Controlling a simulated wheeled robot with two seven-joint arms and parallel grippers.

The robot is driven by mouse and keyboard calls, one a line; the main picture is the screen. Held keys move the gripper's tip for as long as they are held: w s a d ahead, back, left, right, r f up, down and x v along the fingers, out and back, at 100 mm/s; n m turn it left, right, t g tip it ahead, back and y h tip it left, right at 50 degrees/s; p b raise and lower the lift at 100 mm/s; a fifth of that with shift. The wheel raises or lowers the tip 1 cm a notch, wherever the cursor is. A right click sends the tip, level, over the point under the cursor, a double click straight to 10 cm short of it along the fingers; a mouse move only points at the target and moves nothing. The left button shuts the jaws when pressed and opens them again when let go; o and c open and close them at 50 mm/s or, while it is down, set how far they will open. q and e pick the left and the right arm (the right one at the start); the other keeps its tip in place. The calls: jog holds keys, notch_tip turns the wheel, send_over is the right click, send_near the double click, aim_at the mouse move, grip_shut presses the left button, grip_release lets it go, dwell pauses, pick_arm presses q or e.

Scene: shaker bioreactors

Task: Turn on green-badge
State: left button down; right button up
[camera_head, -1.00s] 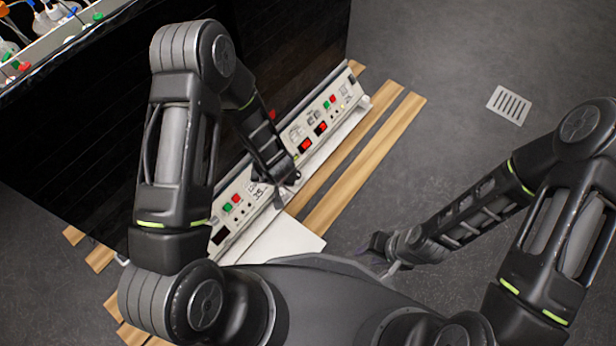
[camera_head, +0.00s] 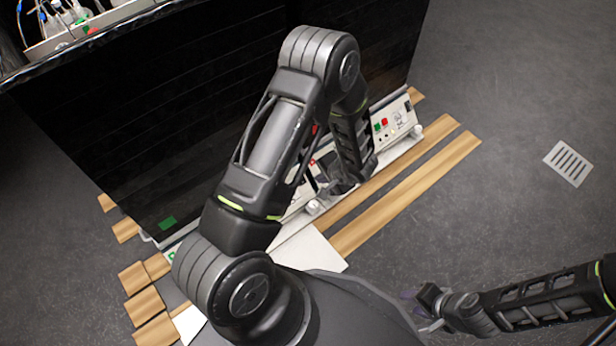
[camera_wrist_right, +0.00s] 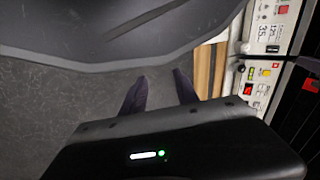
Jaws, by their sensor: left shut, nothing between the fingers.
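A small green badge (camera_head: 167,223) sits low on the left part of the dark shaker front (camera_head: 120,130). A pale control panel (camera_head: 399,120) runs along its base, with a green button (camera_head: 377,127) and a red button (camera_head: 384,121) at the right end. My left arm hides much of the panel's middle. My left gripper (camera_head: 322,197) is shut and empty, low beside the panel; I cannot tell whether it touches it. My right gripper (camera_head: 425,304) is away from the panel at lower right. In the right wrist view its fingers (camera_wrist_right: 160,92) are apart and empty.
Wooden slats (camera_head: 405,190) lie on the floor in front of the panel. A floor drain (camera_head: 568,163) is at the right, with clear grey floor around it. Flasks (camera_head: 70,18) stand on top at upper left. The right wrist view shows panel buttons and displays (camera_wrist_right: 262,70).

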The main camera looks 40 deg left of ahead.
pick_arm(q)
jog(key=b, duration=0.6)
send_near(303, 184)
notch_tip(303, 184, down, 2)
jog(key=a, duration=0.2)
jog(key=w+a+f+b, duration=0.1)
jog(key=shift+f, duration=0.1)
jog(key=shift+w+a+f+b, duration=0.2)
jog(key=shift+a+b, duration=0.1)
jog(key=shift+a, duration=0.25)
jog(key=shift+r, duration=0.1)
jog(key=p, duration=0.4)
jog(key=shift+a+r+h, duration=0.35)
jog(key=shift+h, duration=0.05)
jog(key=shift+f, duration=0.5)
jog(key=shift+d+f, duration=0.1)
jog(key=shift+d, duration=0.05)
